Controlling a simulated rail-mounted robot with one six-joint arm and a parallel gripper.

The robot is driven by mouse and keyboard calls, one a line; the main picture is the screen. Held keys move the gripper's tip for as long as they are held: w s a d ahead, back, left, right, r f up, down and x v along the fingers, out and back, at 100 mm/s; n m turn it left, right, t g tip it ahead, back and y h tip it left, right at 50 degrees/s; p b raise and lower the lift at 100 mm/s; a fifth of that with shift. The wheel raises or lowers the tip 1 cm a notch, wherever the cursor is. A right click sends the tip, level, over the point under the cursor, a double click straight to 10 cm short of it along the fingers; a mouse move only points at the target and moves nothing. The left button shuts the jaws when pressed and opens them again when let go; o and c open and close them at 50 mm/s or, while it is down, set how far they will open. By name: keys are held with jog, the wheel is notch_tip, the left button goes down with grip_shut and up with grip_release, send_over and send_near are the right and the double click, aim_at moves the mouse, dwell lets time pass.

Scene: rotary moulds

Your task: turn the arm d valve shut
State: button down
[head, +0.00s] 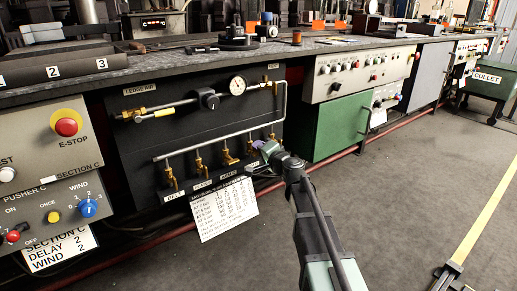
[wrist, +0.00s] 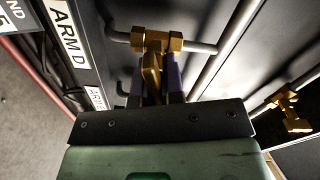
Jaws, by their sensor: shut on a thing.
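My gripper (head: 264,149) is at the right end of the row of brass valves on the black panel. In the wrist view its two purple fingers (wrist: 154,82) are shut on the brass handle (wrist: 151,68) of a valve. The valve's brass body (wrist: 157,42) sits on a grey pipe just beyond the fingertips. A white label reading ARM D (wrist: 66,38) is to the left of this valve. The handle's lower end is hidden by the gripper body. In the head view my gripper covers most of this valve.
Other brass valves hang to the left, one (head: 199,164) above a white printed chart (head: 222,210). Another valve (wrist: 291,112) is at the right of the wrist view. A grey pipe (head: 220,139) runs above the row. A green cabinet (head: 343,125) stands right. The floor is open.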

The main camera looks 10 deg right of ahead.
jog(key=shift+s+f+m+b, duration=0.1)
jog(key=shift+f+m+b, duration=0.1)
jog(key=shift+m, duration=0.95)
jog(key=shift+f+m+b, duration=0.1)
jog(key=shift+f+m, duration=0.05)
jog(key=shift+m, duration=1)
jog(key=c, duration=1.2)
grip_release()
jog(key=shift+c, duration=0.2)
jog(key=v, duration=1)
jog(key=shift+s+d, duration=0.2)
jog(key=shift+s, duration=0.15)
